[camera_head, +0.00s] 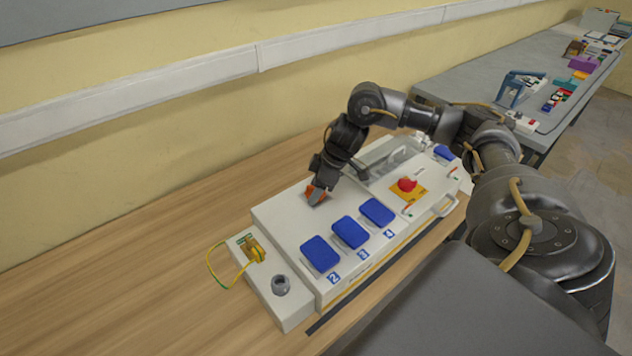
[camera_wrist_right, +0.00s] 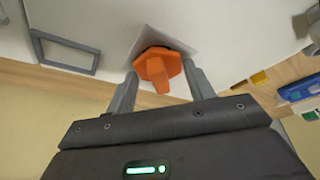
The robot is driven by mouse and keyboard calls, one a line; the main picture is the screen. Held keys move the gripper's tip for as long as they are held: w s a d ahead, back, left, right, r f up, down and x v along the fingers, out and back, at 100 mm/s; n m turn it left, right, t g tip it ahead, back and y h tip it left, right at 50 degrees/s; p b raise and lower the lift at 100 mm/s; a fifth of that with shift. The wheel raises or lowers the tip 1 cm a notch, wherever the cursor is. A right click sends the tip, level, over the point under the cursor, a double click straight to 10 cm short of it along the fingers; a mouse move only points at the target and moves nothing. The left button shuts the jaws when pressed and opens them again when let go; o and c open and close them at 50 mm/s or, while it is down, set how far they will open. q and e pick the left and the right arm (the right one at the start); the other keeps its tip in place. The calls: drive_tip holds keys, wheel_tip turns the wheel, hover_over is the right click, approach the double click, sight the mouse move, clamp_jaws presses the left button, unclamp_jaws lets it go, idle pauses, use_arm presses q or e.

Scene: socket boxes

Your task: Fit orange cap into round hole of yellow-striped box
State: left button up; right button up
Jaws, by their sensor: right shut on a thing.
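The orange cap (camera_wrist_right: 157,68) is between the two fingers of my right gripper (camera_wrist_right: 161,80), which is shut on it. In the head view my right gripper (camera_head: 317,189) is low over the top of the white box (camera_head: 282,212), near its back left part, with bits of orange showing at the fingers. A yellow stripe shows along the box's lower front side. In the wrist view a pale square patch lies behind the cap. The round hole is not visible, and I cannot tell whether the cap touches the box. My left gripper is out of view.
Blue covers (camera_head: 320,254) with numbers sit along the box front. A red knob (camera_head: 407,184) on a yellow plate is at right. A smaller white box (camera_head: 282,310) with a grey round socket and a yellow plug stands at left. The wooden table (camera_head: 110,270) is clear further left.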

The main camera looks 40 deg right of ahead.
drive_tip(key=shift+f, duration=0.35)
drive_tip(key=o, duration=0.8)
drive_tip(key=shift+r, duration=0.1)
drive_tip(key=shift+o, duration=1.4)
drive_tip(key=shift+s, duration=0.1)
drive_tip(key=w+a+r+p+v, duration=0.1)
drive_tip(key=p+v, duration=0.7)
drive_tip(key=v, duration=0.9)
drive_tip(key=shift+w+a+r, duration=0.25)
drive_tip(key=shift+w+a, duration=0.05)
drive_tip(key=shift+w, duration=0.25)
